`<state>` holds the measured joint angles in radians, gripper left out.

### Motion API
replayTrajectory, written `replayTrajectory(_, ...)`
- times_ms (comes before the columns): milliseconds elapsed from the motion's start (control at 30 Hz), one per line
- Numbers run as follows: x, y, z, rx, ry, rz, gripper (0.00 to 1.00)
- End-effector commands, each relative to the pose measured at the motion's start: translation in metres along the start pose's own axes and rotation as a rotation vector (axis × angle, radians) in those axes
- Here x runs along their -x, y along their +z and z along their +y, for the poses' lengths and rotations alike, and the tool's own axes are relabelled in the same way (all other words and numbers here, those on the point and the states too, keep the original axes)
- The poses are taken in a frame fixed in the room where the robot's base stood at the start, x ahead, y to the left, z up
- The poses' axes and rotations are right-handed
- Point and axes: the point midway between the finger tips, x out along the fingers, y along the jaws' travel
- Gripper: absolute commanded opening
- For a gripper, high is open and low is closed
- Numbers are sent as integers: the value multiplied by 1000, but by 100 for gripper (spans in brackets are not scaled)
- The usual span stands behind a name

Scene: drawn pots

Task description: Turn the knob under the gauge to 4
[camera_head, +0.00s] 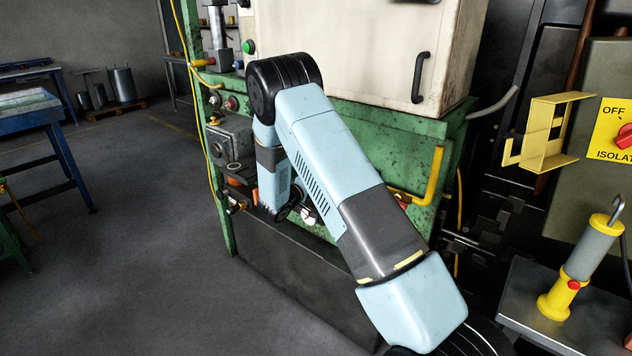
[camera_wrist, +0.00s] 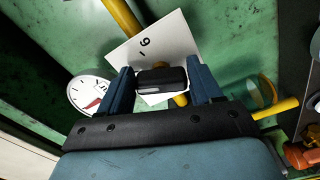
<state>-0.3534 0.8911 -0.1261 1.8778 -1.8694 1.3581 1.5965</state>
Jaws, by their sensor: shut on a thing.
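In the wrist view, a black knob (camera_wrist: 162,80) sits in front of a white scale plate (camera_wrist: 176,37) on the green panel. One numeral that looks like a 6 or 9 and a short tick show on the plate; its other marks are hidden. My gripper (camera_wrist: 161,75) has one blue finger on each side of the knob and is shut on it. The round white gauge (camera_wrist: 88,91) with a red needle is left of the knob, partly covered by my gripper. The knob's pointer cannot be made out. In the head view my arm hides the knob.
In the head view, the green machine (camera_head: 345,125) carries a bent yellow handle (camera_head: 433,178) right of my arm. A yellow-grey lamp (camera_head: 582,262) stands on a dark box at right.

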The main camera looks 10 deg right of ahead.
Motion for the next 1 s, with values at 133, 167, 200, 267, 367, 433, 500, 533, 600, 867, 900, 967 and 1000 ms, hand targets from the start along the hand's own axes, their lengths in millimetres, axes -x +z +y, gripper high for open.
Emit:
replayTrajectory(133, -1, 4, -3, -44, -4, -5, 34)
replayTrajectory(167, -1, 4, -3, -50, -4, -5, 34)
replayTrajectory(200, 0, 4, -3, -58, -4, -5, 34)
replayTrajectory(267, 0, 4, -3, -68, -5, -5, 34)
replayTrajectory(367, 0, 3, -4, -77, -5, -4, 34)
replayTrajectory(433, 0, 3, -4, -79, -5, -4, 34)
replayTrajectory(500, 0, 3, -4, -80, -5, -4, 34)
replayTrajectory(533, 0, 3, -4, -80, -6, -3, 34)
replayTrajectory(600, 0, 3, -4, -79, -6, -3, 34)
replayTrajectory(867, 1, 2, -3, -80, -6, -1, 77)
replayTrajectory(900, 1, 1, -3, -81, -5, -1, 81)
replayTrajectory(967, 1, 1, -3, -81, -4, 0, 85)
replayTrajectory(1000, 1, 1, -2, -82, -4, 0, 85)
